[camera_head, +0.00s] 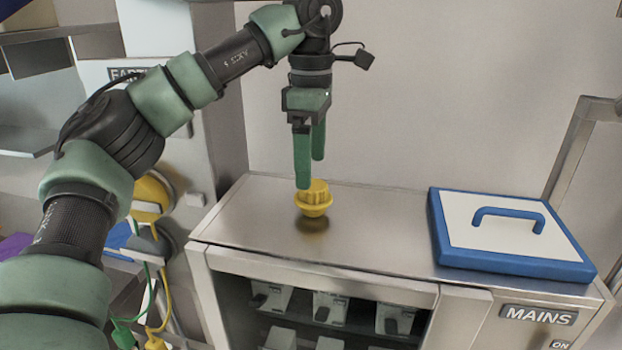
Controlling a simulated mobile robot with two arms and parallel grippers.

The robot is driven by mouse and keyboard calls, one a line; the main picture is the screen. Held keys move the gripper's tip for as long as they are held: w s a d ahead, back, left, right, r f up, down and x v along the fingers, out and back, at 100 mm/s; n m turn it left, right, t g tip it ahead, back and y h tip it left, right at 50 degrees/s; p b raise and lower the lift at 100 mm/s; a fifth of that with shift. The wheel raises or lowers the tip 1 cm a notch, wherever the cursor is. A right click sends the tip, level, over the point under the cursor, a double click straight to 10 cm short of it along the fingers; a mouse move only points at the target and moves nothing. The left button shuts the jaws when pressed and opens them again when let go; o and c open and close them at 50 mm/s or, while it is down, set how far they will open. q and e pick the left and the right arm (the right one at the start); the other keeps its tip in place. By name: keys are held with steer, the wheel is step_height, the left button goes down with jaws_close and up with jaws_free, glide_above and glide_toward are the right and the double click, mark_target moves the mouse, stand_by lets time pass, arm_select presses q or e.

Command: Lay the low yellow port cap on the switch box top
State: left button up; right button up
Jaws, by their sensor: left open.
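The low yellow port cap (314,199) is a ribbed yellow piece with a wider rim, at the left part of the metal switch box top (375,222). A dark patch, its shadow or reflection, shows just below it. I cannot tell whether it touches the top or is slightly above it. My left gripper (311,172) points down right over the cap, with its green fingers apart. The near fingertip is at the cap's upper left edge in the picture. The cap looks upright and free of the fingers. My right gripper is not in view.
A blue-edged white lid with a handle (510,228) lies on the right of the box top. The box's open front shows several switches (331,307); a MAINS label (539,314) is at right. Yellow and green cables (163,290) hang at left. The middle of the top is clear.

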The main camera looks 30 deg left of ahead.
arm_select(q)
step_height(320, 180, up, 7)
steer(key=p, duration=0.1)
stand_by(0.7)
